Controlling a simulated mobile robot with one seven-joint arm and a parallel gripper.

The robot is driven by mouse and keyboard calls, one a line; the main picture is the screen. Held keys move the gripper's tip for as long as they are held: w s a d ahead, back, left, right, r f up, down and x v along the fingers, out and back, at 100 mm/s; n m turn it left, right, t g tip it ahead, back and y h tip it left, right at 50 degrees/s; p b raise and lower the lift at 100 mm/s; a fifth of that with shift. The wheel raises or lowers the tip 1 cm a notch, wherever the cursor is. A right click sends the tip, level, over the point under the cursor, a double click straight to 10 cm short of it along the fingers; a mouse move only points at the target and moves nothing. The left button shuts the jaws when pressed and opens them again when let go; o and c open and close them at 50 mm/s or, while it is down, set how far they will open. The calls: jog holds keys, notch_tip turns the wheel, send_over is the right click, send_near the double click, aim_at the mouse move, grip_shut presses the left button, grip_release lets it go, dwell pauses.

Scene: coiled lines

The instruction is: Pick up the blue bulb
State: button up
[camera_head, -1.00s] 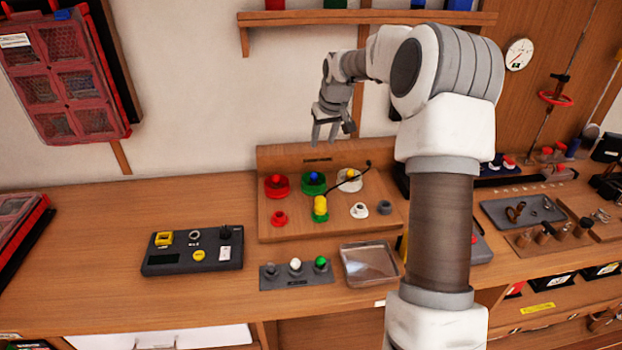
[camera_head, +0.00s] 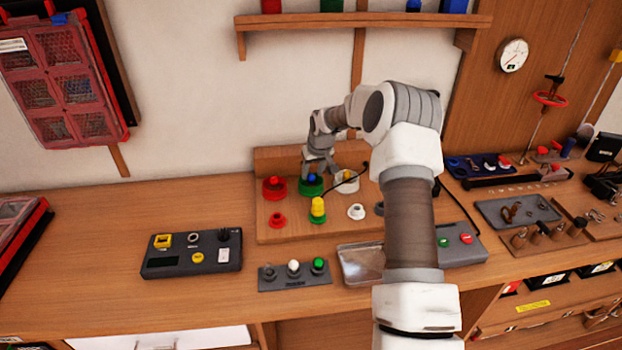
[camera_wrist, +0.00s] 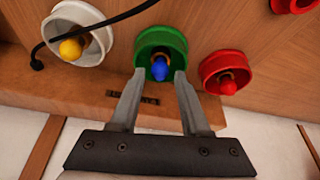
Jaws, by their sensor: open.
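The blue bulb (camera_wrist: 160,70) sits in a round green holder (camera_wrist: 161,42) on the wooden board. In the head view the blue bulb (camera_head: 312,178) shows small in the green holder (camera_head: 310,188), just below my gripper. My gripper (camera_wrist: 160,76) is open, its two fingers pointing at the green holder with the blue bulb between the fingertips in the picture. In the head view my gripper (camera_head: 318,170) is over the board's back row. I cannot tell whether the fingers touch the bulb or the holder.
A red holder with a red bulb (camera_wrist: 228,86) and a white holder with a yellow bulb (camera_wrist: 70,49) flank the green one. A black cable (camera_wrist: 95,27) crosses the white holder. A clear tray (camera_head: 362,264) stands in front of the board.

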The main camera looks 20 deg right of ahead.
jog(key=shift+x, duration=1.05)
grip_shut()
jog(key=shift+r, duration=0.5)
jog(key=r, duration=0.1)
jog(key=d+r, duration=0.1)
jog(key=r, duration=0.1)
jog(key=shift+r+b, duration=0.3)
jog(key=shift+b, duration=0.05)
jog(key=s+d+r, duration=0.2)
jog(key=d+r, duration=0.4)
jog(key=d, duration=0.4)
jog(key=shift+s+d+r, duration=0.2)
jog(key=shift+d+r+n+y+p, duration=0.15)
jog(key=shift+n+y+p, duration=0.75)
jog(key=shift+n+p, duration=1.1)
jog(key=shift+n+g+y+p, duration=0.35)
jog(key=shift+n+p, duration=0.5)
jog(key=shift+n, duration=0.45)
